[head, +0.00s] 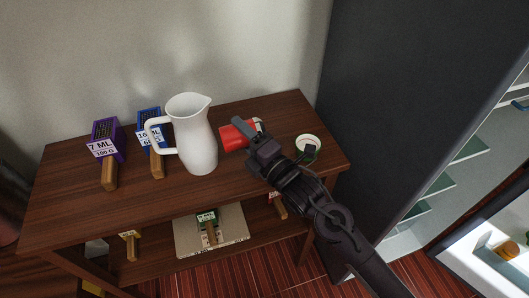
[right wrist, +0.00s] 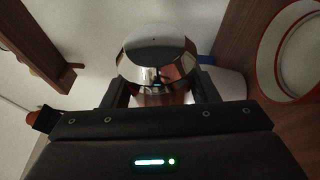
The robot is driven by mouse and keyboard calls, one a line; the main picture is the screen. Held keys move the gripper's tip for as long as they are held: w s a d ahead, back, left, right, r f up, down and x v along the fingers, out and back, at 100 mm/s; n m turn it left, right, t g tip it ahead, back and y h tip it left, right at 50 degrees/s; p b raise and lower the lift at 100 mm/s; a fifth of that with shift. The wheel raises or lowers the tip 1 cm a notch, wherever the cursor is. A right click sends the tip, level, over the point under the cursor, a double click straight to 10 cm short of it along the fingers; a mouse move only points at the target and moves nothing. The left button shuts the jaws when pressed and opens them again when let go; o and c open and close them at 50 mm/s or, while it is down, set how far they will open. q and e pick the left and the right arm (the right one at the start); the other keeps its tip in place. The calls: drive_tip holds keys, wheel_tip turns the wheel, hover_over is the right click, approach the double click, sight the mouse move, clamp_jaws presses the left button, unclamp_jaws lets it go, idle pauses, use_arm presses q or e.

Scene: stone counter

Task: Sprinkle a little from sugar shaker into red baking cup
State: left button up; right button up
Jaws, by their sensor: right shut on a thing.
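My right gripper (head: 245,130) is shut on a red container with a shiny metal top, which I take as the sugar shaker (head: 235,136). It is held above the wooden table, beside the white pitcher, and looks tilted in the head view. In the right wrist view its chrome top (right wrist: 158,55) sits between the two fingers (right wrist: 160,92). My left gripper is out of view.
A white pitcher (head: 198,140) stands left of the shaker. Purple (head: 104,138) and blue (head: 150,122) handled boxes with labels stand further left. The dark wooden tabletop (head: 80,205) is clear at the front. A dark cabinet side (head: 400,90) borders it right. Several things lie on the lower shelf.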

drive_tip(key=shift+r+m, duration=0.2)
drive_tip(key=shift+m, duration=0.2)
idle(0.5)
drive_tip(key=shift+d+f+m+t+b, duration=0.15)
drive_tip(key=shift+f+m+t+b, duration=0.3)
drive_tip(key=shift+m+b, duration=0.45)
idle(1.6)
drive_tip(key=shift+d+r+m+t, duration=0.1)
drive_tip(key=shift+r+m+t, duration=0.1)
drive_tip(key=shift+m+t, duration=0.25)
idle(1.1)
drive_tip(key=shift+w, duration=0.1)
